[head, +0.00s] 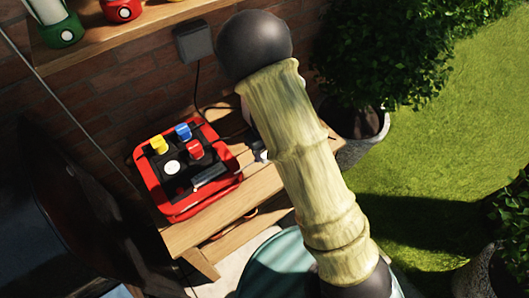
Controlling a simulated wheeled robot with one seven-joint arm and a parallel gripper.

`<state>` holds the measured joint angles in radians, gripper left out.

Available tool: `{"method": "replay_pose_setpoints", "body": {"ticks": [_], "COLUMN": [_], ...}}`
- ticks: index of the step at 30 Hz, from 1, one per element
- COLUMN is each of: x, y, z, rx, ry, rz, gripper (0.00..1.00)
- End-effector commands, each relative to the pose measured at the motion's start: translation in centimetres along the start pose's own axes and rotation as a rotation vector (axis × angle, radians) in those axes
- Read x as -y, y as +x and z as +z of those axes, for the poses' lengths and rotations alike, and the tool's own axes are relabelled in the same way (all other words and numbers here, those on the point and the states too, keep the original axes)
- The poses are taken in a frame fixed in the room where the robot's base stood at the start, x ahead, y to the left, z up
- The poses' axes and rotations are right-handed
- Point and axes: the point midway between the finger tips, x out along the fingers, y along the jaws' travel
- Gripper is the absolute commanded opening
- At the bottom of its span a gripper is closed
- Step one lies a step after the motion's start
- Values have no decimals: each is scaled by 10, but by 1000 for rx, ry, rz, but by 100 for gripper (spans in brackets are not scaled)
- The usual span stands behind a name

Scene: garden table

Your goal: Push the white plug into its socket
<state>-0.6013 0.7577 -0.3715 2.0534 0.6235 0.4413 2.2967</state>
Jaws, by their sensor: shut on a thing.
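A black socket block (188,185) sits in a red tray (150,188) on the wooden table. A yellow plug (159,144), a blue plug (183,131) and a red plug (195,149) stand up from the block. A round white piece (172,167) shows at the block's left front; I cannot tell whether it is the white plug's top or a socket marking. A dark bar-shaped part (210,174) lies at the block's right.
A grey box (194,43) on the brick wall has a black cable (197,90) running down towards the table. A shelf (120,38) above holds red and green containers. A potted bush (365,125) stands right of the table (225,210). Grass lies beyond.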

Motion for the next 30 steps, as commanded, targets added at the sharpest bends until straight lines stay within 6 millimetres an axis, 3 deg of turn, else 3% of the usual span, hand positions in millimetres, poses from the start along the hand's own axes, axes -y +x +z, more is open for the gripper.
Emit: {"method": "replay_pose_setpoints", "body": {"ticks": [11, 16, 30], "x": [0, 6, 46], "y": [0, 2, 12], "z": [0, 0, 0], "rx": [1, 1, 0], "ry": [-4, -85, -761], "rz": [0, 0, -1], "gripper": [19, 19, 19]}}
